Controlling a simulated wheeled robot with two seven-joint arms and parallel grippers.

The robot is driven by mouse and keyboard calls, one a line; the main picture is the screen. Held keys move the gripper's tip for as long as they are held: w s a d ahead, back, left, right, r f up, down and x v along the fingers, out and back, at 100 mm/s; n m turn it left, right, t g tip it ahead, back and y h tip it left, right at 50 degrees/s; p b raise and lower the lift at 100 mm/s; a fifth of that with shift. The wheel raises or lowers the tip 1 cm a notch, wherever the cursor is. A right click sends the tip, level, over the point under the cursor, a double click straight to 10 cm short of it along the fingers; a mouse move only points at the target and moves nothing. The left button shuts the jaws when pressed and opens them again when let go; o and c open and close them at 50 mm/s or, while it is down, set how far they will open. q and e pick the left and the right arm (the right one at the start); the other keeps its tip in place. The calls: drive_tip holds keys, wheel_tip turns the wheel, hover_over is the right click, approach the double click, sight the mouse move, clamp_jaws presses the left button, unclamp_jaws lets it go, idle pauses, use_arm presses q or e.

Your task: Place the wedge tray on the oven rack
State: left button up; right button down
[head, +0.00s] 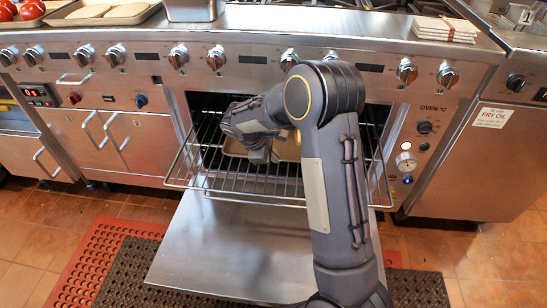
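The oven rack (228,185) is a wire shelf that sticks out of the open oven in the middle of the head view. A shallow tan-gold metal tray (289,148), which looks like the wedge tray, lies at the rack, partly inside the oven opening. My arm hides much of it, and I cannot tell whether it rests fully on the wires. My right gripper (259,153) points down at the tray's middle, over or touching it. Its fingertips are too hidden to show whether they are open or shut. My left gripper is out of view.
The oven door (215,250) hangs open and low below the rack. A row of knobs (216,58) runs above the opening. Flat trays (125,12), a steel container (190,9) and a stack of white squares (444,29) stand on the counter. Dark and red mats cover the floor.

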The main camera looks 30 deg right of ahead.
drive_tip(key=c, duration=2.1)
unclamp_jaws()
drive_tip(key=shift+f, duration=0.1)
drive_tip(key=o, duration=0.5)
drive_tip(key=shift+c, duration=0.2)
drive_tip(key=shift+a+r, duration=0.15)
drive_tip(key=shift+r, duration=0.25)
drive_tip(key=p+v, duration=0.4)
drive_tip(key=v, duration=0.7)
drive_tip(key=s+a+r+m+t+y, duration=0.1)
drive_tip(key=s+r+m+y, duration=0.2)
drive_tip(key=s, duration=0.5)
drive_tip(key=s+a+r+m+t+y, duration=0.1)
drive_tip(key=s+r+m+y, duration=0.25)
drive_tip(key=s, duration=0.45)
drive_tip(key=s+a+m+t+y, duration=0.3)
drive_tip(key=s+a, duration=0.4)
drive_tip(key=s, duration=0.4)
drive_tip(key=shift+s+m+t, duration=0.3)
drive_tip(key=shift+s+m, duration=0.05)
drive_tip(key=shift+m, duration=0.4)
